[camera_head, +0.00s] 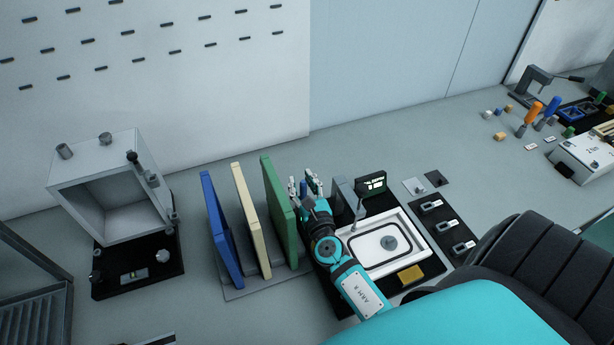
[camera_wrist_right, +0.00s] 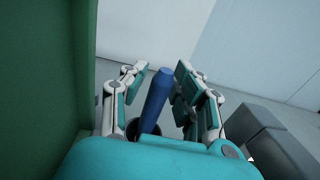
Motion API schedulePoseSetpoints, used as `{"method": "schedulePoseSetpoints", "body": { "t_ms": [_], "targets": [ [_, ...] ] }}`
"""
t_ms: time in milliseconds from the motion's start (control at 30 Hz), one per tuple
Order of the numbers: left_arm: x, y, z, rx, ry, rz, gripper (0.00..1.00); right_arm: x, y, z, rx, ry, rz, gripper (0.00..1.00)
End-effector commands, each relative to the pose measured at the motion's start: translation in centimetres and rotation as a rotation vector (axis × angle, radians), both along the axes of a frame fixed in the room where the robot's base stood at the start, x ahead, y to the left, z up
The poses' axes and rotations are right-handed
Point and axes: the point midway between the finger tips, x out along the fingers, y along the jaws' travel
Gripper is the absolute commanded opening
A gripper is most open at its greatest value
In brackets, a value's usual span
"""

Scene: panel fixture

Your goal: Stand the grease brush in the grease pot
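My right gripper (camera_head: 305,184) is beside the green upright panel in the head view. In the right wrist view its fingers (camera_wrist_right: 160,95) stand apart on either side of a blue handle (camera_wrist_right: 156,98), probably the grease brush. A gap shows on the left of the handle, and the right fingers are close to it. The handle stands upright with a slight tilt. Its lower end meets a dark round shape (camera_wrist_right: 150,127), perhaps the grease pot, mostly hidden by my gripper body. I cannot tell whether the handle is inside it. My left gripper is not in view.
The green panel (camera_head: 276,205) stands close left of my right gripper, with cream (camera_head: 250,215) and blue (camera_head: 219,228) panels beyond. A grey block (camera_head: 343,190) is close on the right. A white-framed tray (camera_head: 415,262) lies in front, with a yellow block (camera_head: 411,275).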

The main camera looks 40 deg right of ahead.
Motion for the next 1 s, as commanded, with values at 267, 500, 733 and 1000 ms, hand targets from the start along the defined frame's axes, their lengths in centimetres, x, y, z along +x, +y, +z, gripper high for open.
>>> {"method": "schedulePoseSetpoints", "body": {
  "t_ms": [267, 500, 733, 1000],
  "targets": [
    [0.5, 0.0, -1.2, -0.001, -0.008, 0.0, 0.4, -4.9, 1.5, -0.2, 0.0, 0.002, 0.002, 0.29],
    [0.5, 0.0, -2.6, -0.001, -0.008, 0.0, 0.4, -9.4, 2.9, 0.0, 0.001, 0.002, 0.001, 0.29],
    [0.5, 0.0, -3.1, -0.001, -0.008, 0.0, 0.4, -11.3, 3.5, 0.3, 0.0, 0.0, 0.001, 0.29],
    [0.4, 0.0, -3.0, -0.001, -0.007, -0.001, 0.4, -11.5, 3.6, 0.4, 0.0, -0.001, 0.0, 0.29]
  ]
}}
